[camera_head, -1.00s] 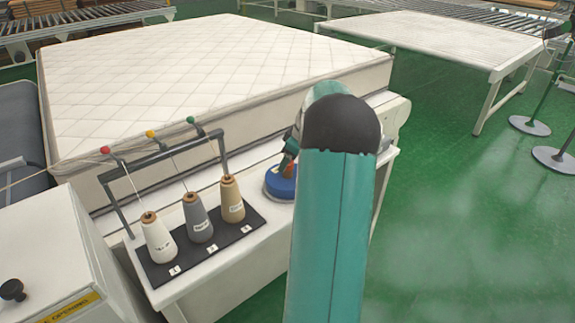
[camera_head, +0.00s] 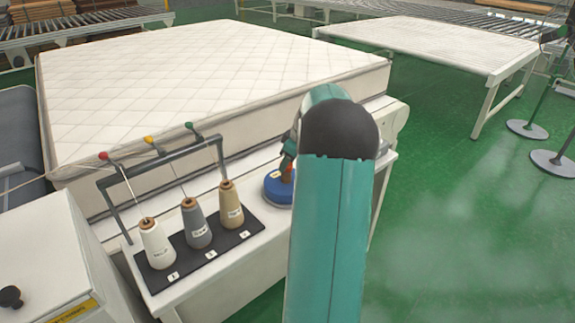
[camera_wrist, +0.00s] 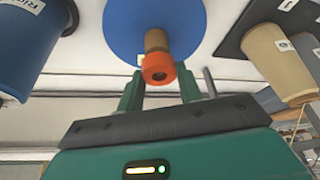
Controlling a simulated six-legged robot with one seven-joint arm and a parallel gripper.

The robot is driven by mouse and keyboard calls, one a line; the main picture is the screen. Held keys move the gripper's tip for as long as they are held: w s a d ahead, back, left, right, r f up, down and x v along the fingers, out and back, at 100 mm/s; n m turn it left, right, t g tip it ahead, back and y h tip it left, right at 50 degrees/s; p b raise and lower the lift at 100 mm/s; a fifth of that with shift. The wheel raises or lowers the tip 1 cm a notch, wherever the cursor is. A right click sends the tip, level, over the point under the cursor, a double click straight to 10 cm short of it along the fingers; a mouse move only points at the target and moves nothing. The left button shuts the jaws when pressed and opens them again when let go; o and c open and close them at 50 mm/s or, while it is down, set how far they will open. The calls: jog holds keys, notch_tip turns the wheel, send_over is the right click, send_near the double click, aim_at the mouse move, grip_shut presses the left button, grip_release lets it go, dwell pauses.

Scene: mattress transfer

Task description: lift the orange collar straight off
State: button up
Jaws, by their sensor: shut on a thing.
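The orange collar (camera_wrist: 158,68) sits at the end of a brown tube (camera_wrist: 157,40) that stands on a round blue base (camera_wrist: 190,22). My gripper (camera_wrist: 159,74) is shut on the collar, with one green finger on each side of it. In the head view the blue base (camera_head: 276,188) lies on the white table, and a small orange patch of the collar (camera_head: 288,170) shows above it. My own arm hides most of the gripper there. I cannot tell whether the collar has risen along the tube.
White, grey (camera_head: 195,228) and tan thread cones stand on a black board under a dark frame (camera_head: 165,155), left of the blue base. A large mattress (camera_head: 200,85) lies behind. In the wrist view a blue cylinder (camera_wrist: 30,45) is at upper left and a tan cone (camera_wrist: 280,65) at right.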

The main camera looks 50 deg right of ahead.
jog(key=s+a+r, duration=0.1)
jog(key=a+r, duration=1)
jog(key=a, duration=0.3)
jog(key=shift+s+r, duration=0.35)
jog(key=shift+s, duration=0.05)
